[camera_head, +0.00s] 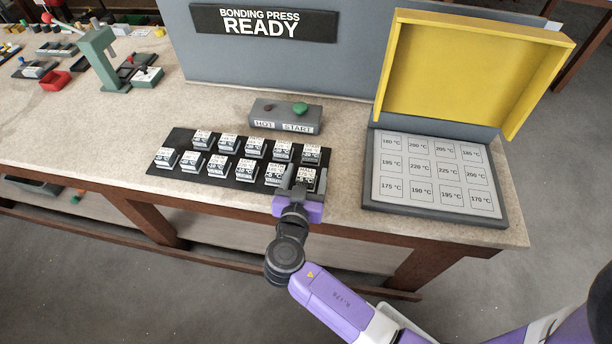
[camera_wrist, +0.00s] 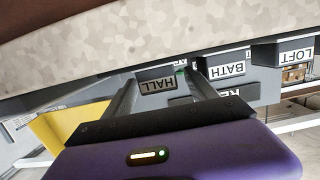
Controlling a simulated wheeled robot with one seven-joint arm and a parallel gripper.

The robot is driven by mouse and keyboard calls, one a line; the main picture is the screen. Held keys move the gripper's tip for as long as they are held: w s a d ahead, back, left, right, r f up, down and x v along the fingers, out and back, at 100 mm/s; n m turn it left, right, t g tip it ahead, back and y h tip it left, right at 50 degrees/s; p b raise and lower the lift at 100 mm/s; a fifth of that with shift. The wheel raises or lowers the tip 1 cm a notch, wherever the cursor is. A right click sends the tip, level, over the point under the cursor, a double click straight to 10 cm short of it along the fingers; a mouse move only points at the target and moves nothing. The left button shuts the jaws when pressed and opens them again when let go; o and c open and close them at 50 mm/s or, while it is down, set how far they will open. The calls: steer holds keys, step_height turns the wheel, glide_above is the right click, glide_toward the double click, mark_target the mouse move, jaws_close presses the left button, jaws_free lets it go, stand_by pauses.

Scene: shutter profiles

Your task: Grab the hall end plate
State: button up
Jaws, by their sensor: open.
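The hall end plate (camera_wrist: 158,84) is a small block with a white front label reading HALL, which shows upside down in the wrist view. In the head view it appears as the rightmost block (camera_head: 306,179) of the front row on the black board (camera_head: 223,174), its front partly hidden by my gripper (camera_head: 303,178). My gripper is open. In the wrist view its two fingers (camera_wrist: 160,76) stand on either side of the HALL label. I cannot tell whether either finger touches the block.
The BATH block (camera_wrist: 226,69) is close beside one finger, with the LOFT block (camera_wrist: 297,54) beyond it. Several similar blocks fill both rows. A HOT/START button box (camera_head: 287,116) stands behind the board. The open press with its yellow lid (camera_head: 470,75) is to the right.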

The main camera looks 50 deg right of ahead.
steer(key=c, duration=1.4)
steer(key=shift+c, duration=0.2)
